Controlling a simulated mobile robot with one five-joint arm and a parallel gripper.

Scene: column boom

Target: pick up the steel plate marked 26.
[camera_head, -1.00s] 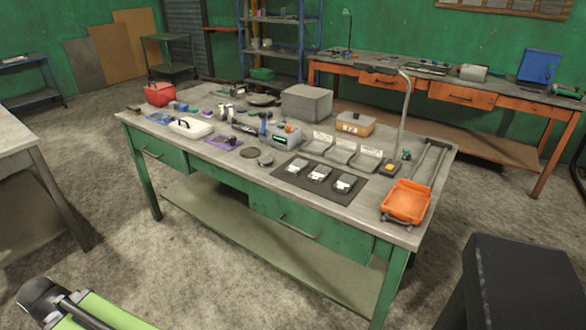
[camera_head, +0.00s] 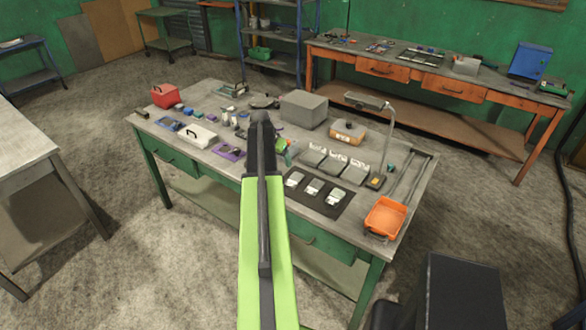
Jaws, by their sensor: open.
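Three small grey steel plates with white labels lie in a row on a dark mat (camera_head: 325,208) on the green workbench. They are the left plate (camera_head: 294,180), the middle plate (camera_head: 313,187) and the right plate (camera_head: 334,196). The marks are too small to read, so I cannot tell which is 26. My light-green arm rises from the bottom centre, its dark end over the bench just left of the plates in the picture. I cannot make out my gripper or its jaws.
Three grey trays (camera_head: 333,163) stand behind the mat. A lamp with a bent pole (camera_head: 388,135) and an orange tray (camera_head: 385,217) are to the right. A grey box (camera_head: 304,110) and an orange-and-grey case (camera_head: 347,132) stand farther back. Small tools crowd the left.

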